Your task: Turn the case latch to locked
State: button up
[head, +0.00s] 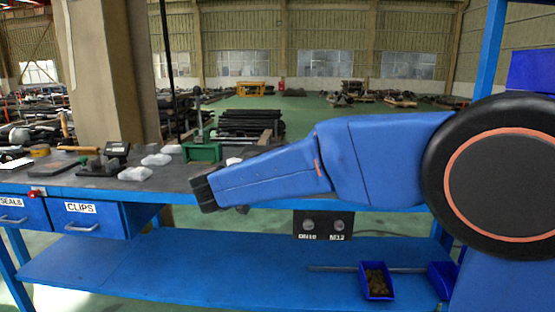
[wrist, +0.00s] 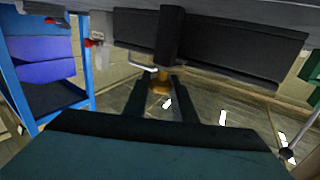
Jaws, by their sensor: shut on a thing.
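My gripper (wrist: 160,98) shows in the wrist view as two dark fingers with a narrow gap between them. A small brass-coloured piece (wrist: 160,82) sits between the fingertips, below a dark upright bar (wrist: 168,38). This looks like the case latch, and my gripper is shut on it. A dark grey panel (wrist: 235,48), perhaps the case, lies behind the bar. Which way the latch is turned cannot be told. In the head view my gripper (head: 204,194) is at the bench's front edge, and my arm hides the latch.
A black panel (head: 323,225) with two round fittings hangs under the bench. A blue bin (head: 376,282) stands on the lower shelf (head: 180,265), which is mostly clear.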

jog(key=shift+r+m+g+h, duration=0.1)
jog(key=shift+m+g+h, duration=1.25)
jog(key=shift+h, duration=0.45)
jog(key=shift+m+g, duration=0.25)
jog(key=o, duration=1)
jog(key=shift+w, duration=0.1)
jog(key=shift+o, duration=0.2)
jog(key=v, duration=1.7)
jog(key=shift+a+f, duration=0.2)
jog(key=shift+f, duration=0.05)
